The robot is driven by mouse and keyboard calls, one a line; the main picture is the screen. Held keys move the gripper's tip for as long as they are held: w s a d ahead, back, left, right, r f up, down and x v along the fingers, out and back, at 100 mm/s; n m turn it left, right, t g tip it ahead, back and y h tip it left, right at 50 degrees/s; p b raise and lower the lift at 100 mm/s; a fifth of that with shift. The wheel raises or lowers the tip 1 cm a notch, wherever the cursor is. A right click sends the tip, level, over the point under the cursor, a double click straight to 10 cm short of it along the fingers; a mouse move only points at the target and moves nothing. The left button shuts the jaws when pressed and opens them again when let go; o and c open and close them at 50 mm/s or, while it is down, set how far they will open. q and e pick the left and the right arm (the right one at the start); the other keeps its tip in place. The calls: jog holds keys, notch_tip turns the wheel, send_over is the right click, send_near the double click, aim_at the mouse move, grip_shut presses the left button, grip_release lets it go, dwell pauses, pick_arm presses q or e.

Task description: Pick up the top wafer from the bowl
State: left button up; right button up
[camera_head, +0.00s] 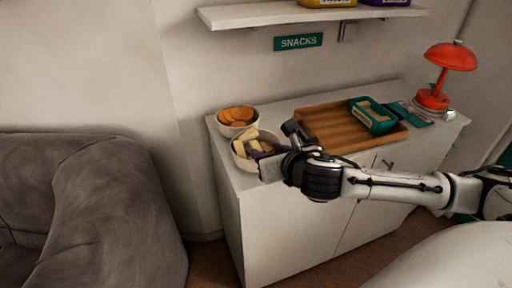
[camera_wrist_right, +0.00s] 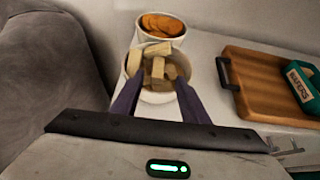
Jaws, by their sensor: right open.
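The white bowl of wafers (camera_head: 239,161) stands at the front left corner of the white cabinet top. Several pale block-shaped wafers lie in it; an upper one (camera_wrist_right: 158,69) shows near the middle of the bowl in the right wrist view. My right gripper (camera_head: 268,158) is over the front right side of the bowl in the head view. In the right wrist view its two dark fingers (camera_wrist_right: 157,97) are spread apart at the near rim, with the wafers beyond them, and nothing is held. The gripper hides part of the bowl in the head view. My left gripper is not in view.
A bowl of orange round snacks (camera_head: 237,127) stands just behind. A wooden tray (camera_head: 335,129) with a dark handle and a teal box (camera_head: 373,116) lies to the right. A red lamp (camera_head: 447,62) stands at the far right. A shelf (camera_head: 300,13) hangs above.

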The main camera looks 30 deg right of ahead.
aim_at(257, 147)
jog(key=x, duration=0.7)
jog(key=shift+w+a+f, duration=0.1)
jog(key=shift+w+a, duration=0.05)
jog(key=shift+w, duration=0.05)
jog(key=shift+c, duration=0.6)
grip_shut()
